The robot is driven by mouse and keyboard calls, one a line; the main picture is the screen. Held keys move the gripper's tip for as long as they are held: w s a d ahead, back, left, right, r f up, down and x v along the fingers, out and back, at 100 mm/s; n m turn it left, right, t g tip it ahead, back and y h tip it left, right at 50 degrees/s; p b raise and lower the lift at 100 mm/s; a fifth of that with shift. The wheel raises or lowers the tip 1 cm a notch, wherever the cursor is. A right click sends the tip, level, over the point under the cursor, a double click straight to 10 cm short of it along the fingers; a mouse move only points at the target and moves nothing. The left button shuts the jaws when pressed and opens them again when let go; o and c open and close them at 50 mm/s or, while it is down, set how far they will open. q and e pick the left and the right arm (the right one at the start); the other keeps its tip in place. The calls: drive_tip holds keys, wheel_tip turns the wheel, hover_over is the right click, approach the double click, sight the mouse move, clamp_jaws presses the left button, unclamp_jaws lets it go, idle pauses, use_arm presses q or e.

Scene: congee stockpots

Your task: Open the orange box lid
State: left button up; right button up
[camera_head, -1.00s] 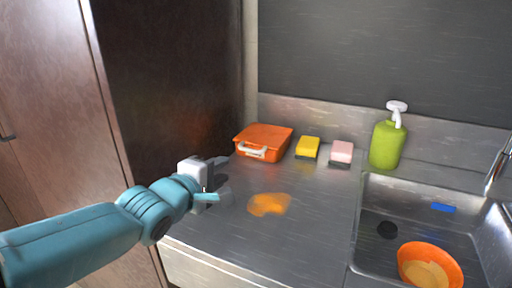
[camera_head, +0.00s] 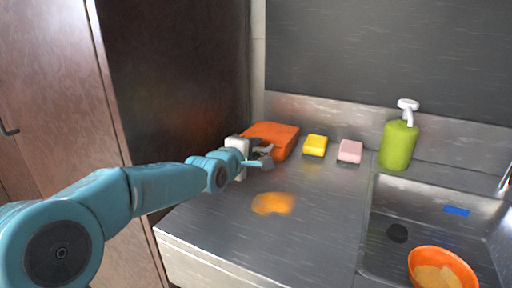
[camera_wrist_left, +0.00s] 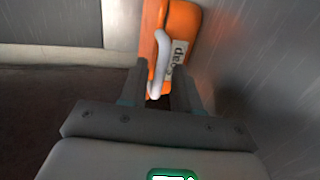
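The orange box (camera_head: 273,136) stands at the back left of the steel counter, its lid closed. In the left wrist view the orange box (camera_wrist_left: 181,35) shows its front with a white handle (camera_wrist_left: 159,62) and a label. My left gripper (camera_head: 266,158) is at the box's front, and its hand hides the handle in the head view. In the wrist view the left gripper's fingers (camera_wrist_left: 170,90) are apart, with the lower end of the handle between or just beyond them. I cannot tell whether they touch it. My right gripper is not in view.
A yellow sponge (camera_head: 315,145), a pink sponge (camera_head: 349,151) and a green soap bottle (camera_head: 398,144) stand right of the box along the back wall. An orange stain (camera_head: 273,203) lies on the counter (camera_head: 320,220). The sink (camera_head: 385,262) at right holds an orange bowl (camera_head: 441,260).

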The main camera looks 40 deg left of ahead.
use_arm(q)
drive_tip(key=shift+x, duration=0.85)
clamp_jaws()
drive_tip(key=shift+r, duration=0.1)
